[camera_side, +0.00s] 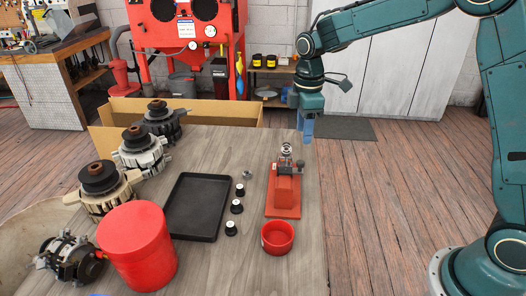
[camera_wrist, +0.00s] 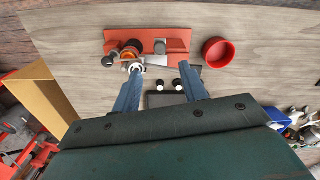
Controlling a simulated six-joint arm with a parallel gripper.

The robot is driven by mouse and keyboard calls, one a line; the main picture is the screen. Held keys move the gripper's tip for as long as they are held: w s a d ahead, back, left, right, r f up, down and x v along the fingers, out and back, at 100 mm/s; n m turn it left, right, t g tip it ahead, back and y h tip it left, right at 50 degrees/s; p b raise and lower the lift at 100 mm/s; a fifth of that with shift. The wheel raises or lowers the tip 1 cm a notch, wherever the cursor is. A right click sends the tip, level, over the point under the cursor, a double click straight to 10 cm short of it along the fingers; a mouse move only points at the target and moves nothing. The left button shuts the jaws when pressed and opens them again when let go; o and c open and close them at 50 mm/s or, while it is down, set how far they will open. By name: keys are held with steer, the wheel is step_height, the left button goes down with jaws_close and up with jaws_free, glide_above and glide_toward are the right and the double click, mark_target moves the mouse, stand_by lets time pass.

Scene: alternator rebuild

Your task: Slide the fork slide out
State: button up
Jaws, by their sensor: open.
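A red fixture (camera_side: 283,207) stands on the table with a raised block and grey metal parts (camera_side: 290,167) at its far end. The fork slide seems to be among these metal parts, but I cannot make out its exact shape. In the wrist view, the red fixture (camera_wrist: 180,34) lies beyond my fingertips, with a round ring and dark and orange-brown round parts towards its left end. My gripper (camera_side: 307,136) is up near the table's far right corner, apart from the fixture. In the wrist view, its two blue fingers (camera_wrist: 164,67) are spread with nothing held between them.
A red bowl (camera_side: 277,238) sits just in front of the fixture. Several small black-and-white knobs (camera_side: 237,206) and a black tray (camera_side: 211,180) lie to its left. A red canister (camera_side: 138,247) and several alternators (camera_side: 100,185) fill the left side. The table's right strip is clear.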

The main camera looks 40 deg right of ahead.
mark_target(301, 161)
step_height(301, 161, down, 9)
steer(key=shift+f, duration=0.1)
stand_by(0.4)
jaws_close()
